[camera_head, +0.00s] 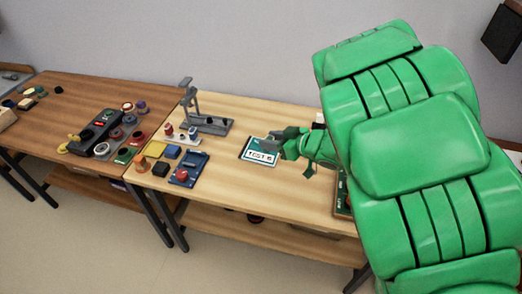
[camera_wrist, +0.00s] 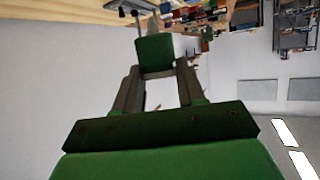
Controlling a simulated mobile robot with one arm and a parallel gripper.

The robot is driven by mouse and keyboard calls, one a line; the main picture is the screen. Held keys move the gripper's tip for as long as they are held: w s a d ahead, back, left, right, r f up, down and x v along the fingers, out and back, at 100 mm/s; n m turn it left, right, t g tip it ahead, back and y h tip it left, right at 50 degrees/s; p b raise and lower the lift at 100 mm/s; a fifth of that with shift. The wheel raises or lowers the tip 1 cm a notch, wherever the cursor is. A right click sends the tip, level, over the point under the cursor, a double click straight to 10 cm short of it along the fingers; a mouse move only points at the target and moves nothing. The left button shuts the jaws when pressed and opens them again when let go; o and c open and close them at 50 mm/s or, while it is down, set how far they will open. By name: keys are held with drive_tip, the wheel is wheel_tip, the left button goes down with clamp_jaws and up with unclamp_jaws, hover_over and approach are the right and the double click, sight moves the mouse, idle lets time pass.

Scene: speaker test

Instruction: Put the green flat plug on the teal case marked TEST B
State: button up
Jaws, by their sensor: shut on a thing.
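The teal case (camera_head: 247,151) lies on the light wooden table. A white label on it reads TEST and a last character that looks like B. My gripper (camera_head: 277,140) is just right of and over the case's back edge, covering part of it. In the wrist view my gripper (camera_wrist: 157,72) is shut on the green flat plug (camera_wrist: 154,52), which sits between the fingertips. I cannot make out the plug in the head view. Whether it touches the case cannot be told.
Left of the case stand a grey stand (camera_head: 211,124), a blue tray (camera_head: 199,160), a yellow block (camera_head: 155,149) and a black block (camera_head: 160,169). A darker table (camera_head: 75,88) at left holds a black device (camera_head: 94,136) and several round pieces. Bare wood lies in front of the case.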

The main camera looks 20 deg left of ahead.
drive_tip(key=shift+w+a+f, duration=0.9)
drive_tip(key=shift+w+f, duration=0.7)
drive_tip(key=shift+w, duration=0.4)
drive_tip(key=shift+w+a+f, duration=0.95)
drive_tip(key=shift+w+f, duration=0.6)
drive_tip(key=shift+w, duration=0.5)
drive_tip(key=shift+w+a+f, duration=0.9)
drive_tip(key=shift+w+f, duration=0.7)
drive_tip(key=shift+w, duration=0.4)
drive_tip(key=shift+w+a+f, duration=0.1)
drive_tip(key=shift+w+f, duration=0.05)
drive_tip(key=shift+f, duration=1.6)
drive_tip(key=shift+f, duration=0.1)
drive_tip(key=o, duration=1)
